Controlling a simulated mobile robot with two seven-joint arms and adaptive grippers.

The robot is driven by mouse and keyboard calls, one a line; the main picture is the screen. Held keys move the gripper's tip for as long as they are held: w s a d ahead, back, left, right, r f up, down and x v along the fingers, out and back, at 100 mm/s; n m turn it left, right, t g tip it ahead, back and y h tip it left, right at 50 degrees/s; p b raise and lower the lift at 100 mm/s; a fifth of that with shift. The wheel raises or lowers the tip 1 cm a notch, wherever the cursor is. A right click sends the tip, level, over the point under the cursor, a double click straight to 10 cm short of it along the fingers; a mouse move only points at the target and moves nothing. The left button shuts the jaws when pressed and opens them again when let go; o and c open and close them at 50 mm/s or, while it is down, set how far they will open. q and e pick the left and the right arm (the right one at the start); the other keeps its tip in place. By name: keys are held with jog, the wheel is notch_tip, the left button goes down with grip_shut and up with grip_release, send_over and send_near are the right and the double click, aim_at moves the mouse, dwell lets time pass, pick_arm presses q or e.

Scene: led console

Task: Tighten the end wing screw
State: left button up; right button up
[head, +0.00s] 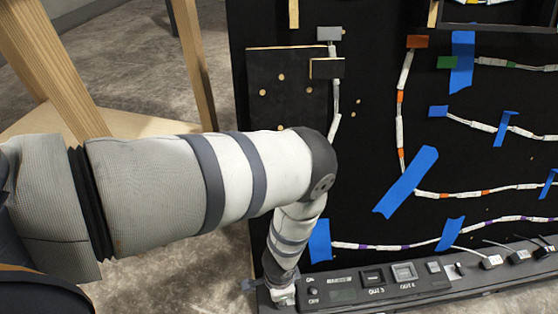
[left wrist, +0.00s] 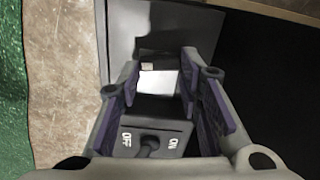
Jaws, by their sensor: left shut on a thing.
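The dark console (head: 440,284) runs along the foot of the black board. My left gripper (head: 283,297) is down at the console's left end, mostly hidden under my wrist. In the left wrist view, my left gripper (left wrist: 160,82) has its purple-padded fingers on both sides of a pale piece (left wrist: 158,84) and is shut on it. I cannot make out wings or a thread, so I cannot tell whether this is the end wing screw. A toggle switch (left wrist: 149,145) marked OFF and ON shows between the fingers, nearer the camera. My right gripper is not in view.
The black board (head: 370,80) carries LED strips, blue tape (head: 407,180) and small coloured tabs close to my left arm. Switches and sockets (head: 403,272) line the console. A wooden frame (head: 195,60) stands at the left. Grey floor (head: 190,285) is free below my arm.

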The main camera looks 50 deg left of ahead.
pick_arm(q)
jog(key=shift+m, duration=0.7)
jog(key=o, duration=1.2)
jog(key=shift+c, duration=0.2)
notch_tip(320, 180, up, 12)
